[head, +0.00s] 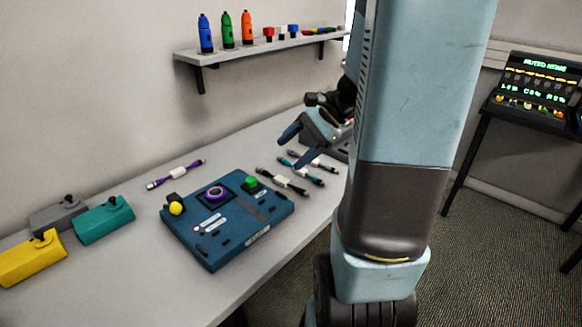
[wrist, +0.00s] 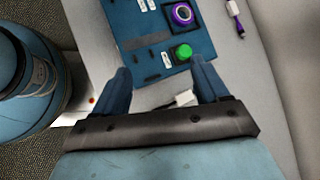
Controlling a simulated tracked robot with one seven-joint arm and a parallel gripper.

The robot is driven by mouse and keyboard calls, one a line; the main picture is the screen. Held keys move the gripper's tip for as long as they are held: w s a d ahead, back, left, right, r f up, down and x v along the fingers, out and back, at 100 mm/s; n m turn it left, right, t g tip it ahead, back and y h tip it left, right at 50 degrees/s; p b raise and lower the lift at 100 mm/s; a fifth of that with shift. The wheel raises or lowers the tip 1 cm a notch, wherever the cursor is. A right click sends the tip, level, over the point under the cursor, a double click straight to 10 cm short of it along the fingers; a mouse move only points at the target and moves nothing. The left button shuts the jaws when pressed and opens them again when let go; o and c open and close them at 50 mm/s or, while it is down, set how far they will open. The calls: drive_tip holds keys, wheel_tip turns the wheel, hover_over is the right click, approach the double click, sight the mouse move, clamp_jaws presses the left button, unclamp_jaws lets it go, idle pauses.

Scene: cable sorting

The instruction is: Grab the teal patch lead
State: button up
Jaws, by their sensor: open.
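The teal patch lead (head: 317,180) lies on the table to the right of the blue panel, between two darker leads. It has teal ends and a pale tag. My gripper (head: 294,147) is open and empty, above the table near these leads, its fingers pointing left. In the wrist view the open fingers (wrist: 161,72) frame the panel's near edge and a white tag (wrist: 184,97) on the table. I cannot tell which lead that tag belongs to. The teal lead cannot be made out for certain there.
A dark lead (head: 283,182) lies nearer the blue panel (head: 208,252); another (head: 326,165) lies behind the teal one. A purple lead (head: 194,164) lies behind the panel. Yellow (head: 30,264), teal (head: 103,222) and grey (head: 52,220) boxes stand left. A shelf (head: 250,48) hangs above.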

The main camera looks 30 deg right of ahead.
drive_tip(key=w+d+f+m+t+y, duration=0.1)
drive_tip(key=w+d+f+m+t, duration=0.3)
drive_tip(key=d+f+m, duration=0.4)
drive_tip(key=m+t+h, duration=0.1)
drive_tip(key=m+t, duration=0.2)
drive_tip(key=m, duration=0.2)
approach(303, 169)
drive_tip(key=shift+t, duration=0.4)
drive_tip(key=x, duration=0.4)
drive_tip(key=shift+w+a+r, duration=0.1)
drive_tip(key=shift+a, duration=0.35)
drive_tip(key=shift+f+x, duration=0.15)
drive_tip(key=shift+x, duration=1.2)
drive_tip(key=shift+f+x, duration=0.1)
drive_tip(key=shift+x, duration=1.2)
drive_tip(key=shift+d, duration=0.2)
drive_tip(key=c, duration=1.1)
